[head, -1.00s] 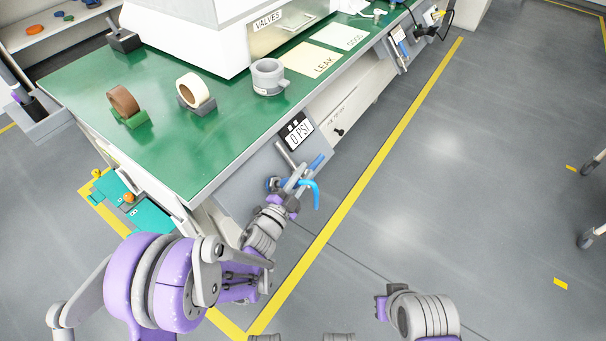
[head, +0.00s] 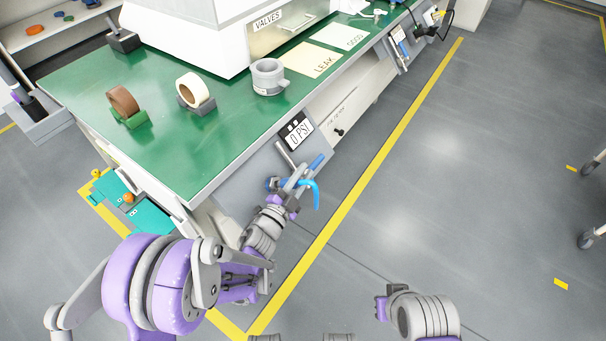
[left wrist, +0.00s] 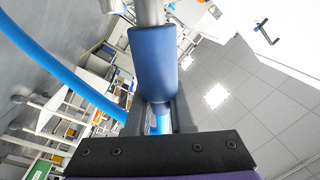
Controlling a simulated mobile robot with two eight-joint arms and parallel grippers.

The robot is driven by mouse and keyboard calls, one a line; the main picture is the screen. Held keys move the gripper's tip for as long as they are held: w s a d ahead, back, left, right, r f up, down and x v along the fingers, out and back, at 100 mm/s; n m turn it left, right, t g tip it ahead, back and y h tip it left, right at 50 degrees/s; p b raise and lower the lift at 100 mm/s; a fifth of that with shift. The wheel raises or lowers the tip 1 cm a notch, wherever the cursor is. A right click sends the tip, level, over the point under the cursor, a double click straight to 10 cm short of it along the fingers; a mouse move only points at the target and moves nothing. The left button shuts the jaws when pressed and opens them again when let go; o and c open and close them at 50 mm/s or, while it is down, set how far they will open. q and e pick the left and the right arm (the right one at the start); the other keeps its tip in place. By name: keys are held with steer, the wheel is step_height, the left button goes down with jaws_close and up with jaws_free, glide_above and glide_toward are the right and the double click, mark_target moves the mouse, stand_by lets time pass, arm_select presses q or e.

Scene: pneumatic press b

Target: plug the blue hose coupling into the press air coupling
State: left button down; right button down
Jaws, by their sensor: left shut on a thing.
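My left gripper (head: 294,182) is at the grey front panel (head: 258,168) below the 0 PSI display. In the left wrist view it is shut on the blue hose coupling (left wrist: 154,65), whose blue body sits between the fingers. A silver metal part (left wrist: 150,12) continues from its far end. The blue hose (head: 316,196) curves down beside the gripper and shows at the left of the wrist view (left wrist: 62,70). The press air coupling is not clearly distinguishable, so I cannot tell whether the two couplings touch. My right arm shows at the bottom; its fingertips cannot be made out.
The 0 PSI display (head: 299,133) is on the panel, with a blue bar (head: 316,162) close to the gripper. The green bench top (head: 150,78) holds tape rolls and a grey mug (head: 268,78). Open floor (head: 430,170) lies to the right.

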arm_select(q)
steer(key=shift+w+a+f, duration=0.35)
steer(key=shift+a+f, duration=0.15)
steer(key=c, duration=0.7)
jaws_free()
steer(key=p+v, duration=0.1)
steer(key=v, duration=0.9)
steer(key=shift+s+a, duration=0.25)
steer(key=shift+s, duration=0.1)
